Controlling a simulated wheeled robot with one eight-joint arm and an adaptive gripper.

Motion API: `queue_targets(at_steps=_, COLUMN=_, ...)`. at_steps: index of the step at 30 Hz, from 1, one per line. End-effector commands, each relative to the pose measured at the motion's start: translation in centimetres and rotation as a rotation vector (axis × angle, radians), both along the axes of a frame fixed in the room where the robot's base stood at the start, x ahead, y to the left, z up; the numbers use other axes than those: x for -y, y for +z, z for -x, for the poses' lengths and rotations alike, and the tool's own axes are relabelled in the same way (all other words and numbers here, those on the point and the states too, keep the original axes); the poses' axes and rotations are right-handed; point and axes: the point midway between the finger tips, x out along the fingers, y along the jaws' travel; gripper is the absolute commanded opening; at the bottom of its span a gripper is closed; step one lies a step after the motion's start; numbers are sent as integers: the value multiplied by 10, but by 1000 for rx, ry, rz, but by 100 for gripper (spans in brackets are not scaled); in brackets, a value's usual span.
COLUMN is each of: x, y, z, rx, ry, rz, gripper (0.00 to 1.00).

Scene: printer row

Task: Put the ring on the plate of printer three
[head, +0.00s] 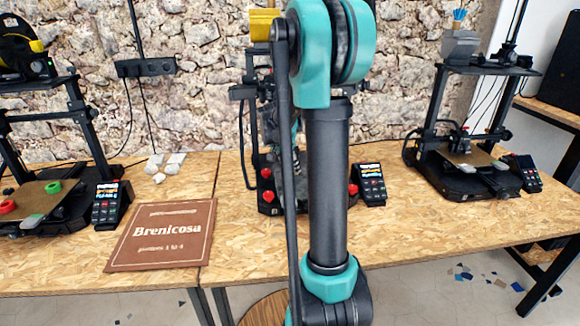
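Three printers show: a left printer (75,135), a middle printer (250,92) largely hidden behind my arm, and a right printer (436,130). I cannot read any printer's number. A small red piece (7,206) and a small green piece (53,187) sit on the left printer's plate (32,203); they look ring-like, but are too small to be sure. The right printer's tan plate (462,156) shows no ring. The middle printer's plate is hidden. My gripper is not in view; my arm stands upright across the middle of the picture.
The wooden tables (245,250) have clear room in front of the printers. A brown sign (162,236) reading "Brenicosa, printers 1 to 4" lies near the front edge. Small whitish pieces (165,165) lie behind it. Control screens (106,204) stand beside the printers. A stone wall closes the back.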

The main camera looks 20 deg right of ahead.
Motion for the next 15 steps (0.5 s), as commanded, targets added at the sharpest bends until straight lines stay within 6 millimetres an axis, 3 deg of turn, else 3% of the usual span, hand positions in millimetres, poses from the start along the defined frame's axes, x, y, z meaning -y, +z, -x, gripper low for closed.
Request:
queue_targets(at_steps=8, x=0, y=-1, z=0, rx=0, ry=0, rz=0, gripper=29)
queue_targets(at_steps=9, x=0, y=-2, z=0, rx=0, ry=0, rz=0, gripper=43)
queue_targets(at_steps=14, x=0, y=-2, z=0, rx=0, ry=0, rz=0, gripper=63)
queue_targets(at_steps=15, x=0, y=-2, z=0, rx=0, ry=0, rz=0, gripper=63)
